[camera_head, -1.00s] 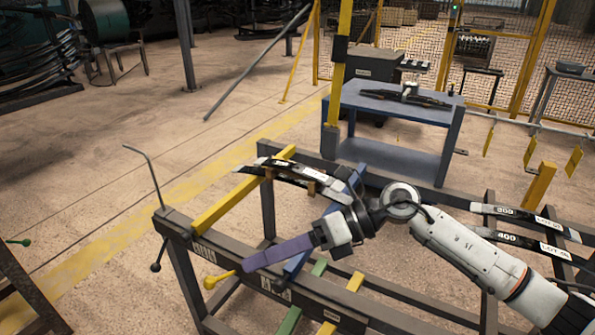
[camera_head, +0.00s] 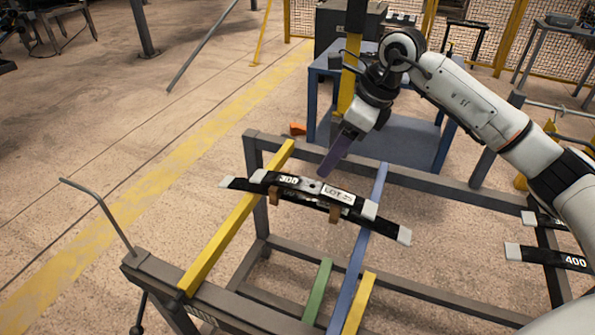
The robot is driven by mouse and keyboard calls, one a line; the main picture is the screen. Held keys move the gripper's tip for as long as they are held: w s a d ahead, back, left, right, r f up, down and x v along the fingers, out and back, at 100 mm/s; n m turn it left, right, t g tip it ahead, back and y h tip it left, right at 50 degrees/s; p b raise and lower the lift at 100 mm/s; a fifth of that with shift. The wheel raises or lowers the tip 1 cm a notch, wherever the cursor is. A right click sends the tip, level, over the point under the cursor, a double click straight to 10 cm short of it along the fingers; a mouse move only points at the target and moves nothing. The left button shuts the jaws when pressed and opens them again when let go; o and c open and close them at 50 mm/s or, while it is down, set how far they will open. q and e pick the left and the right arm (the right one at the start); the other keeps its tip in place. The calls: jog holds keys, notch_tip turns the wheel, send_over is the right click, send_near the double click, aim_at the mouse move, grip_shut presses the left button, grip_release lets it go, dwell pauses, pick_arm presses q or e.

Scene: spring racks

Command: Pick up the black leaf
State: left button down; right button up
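A black leaf spring (camera_head: 312,190) marked 300, with a white LOT label and pale ends, lies across the yellow bar (camera_head: 222,243) and the blue bar (camera_head: 360,262) of the rack. Two brown blocks show at its near side. My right gripper (camera_head: 332,164), with purple fingers, points down and left just above the far side of this leaf. A small gap seems to show between them. The fingers overlap from this side, so I cannot tell their opening. More black leaves (camera_head: 553,257), one marked 400, lie at the right, partly behind my arm. My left gripper is not in view.
The dark rack frame (camera_head: 425,182) runs behind the leaf. A green bar (camera_head: 317,290) and a short yellow bar (camera_head: 359,304) stand in front. A blue table (camera_head: 400,138) is behind my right gripper. Open floor lies to the left.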

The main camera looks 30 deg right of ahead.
aim_at(312, 185)
jog(key=shift+a+f, duration=0.2)
jog(key=shift+f, duration=0.2)
jog(key=x, duration=0.3)
jog(key=shift+s+f, duration=0.1)
jog(key=shift+s, duration=0.2)
jog(key=x, duration=0.2)
jog(key=p+x, duration=0.1)
jog(key=x, duration=0.2)
jog(key=shift+w+a, duration=0.1)
jog(key=shift+a, duration=0.15)
jog(key=shift+w+f, duration=0.1)
jog(key=shift+f, duration=0.05)
jog(key=c, duration=1.1)
jog(key=shift+r, duration=0.2)
jog(key=shift+c, duration=0.7)
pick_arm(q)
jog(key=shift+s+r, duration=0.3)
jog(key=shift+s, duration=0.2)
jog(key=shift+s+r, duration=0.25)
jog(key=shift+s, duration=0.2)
pick_arm(e)
jog(key=shift+w, duration=0.1)
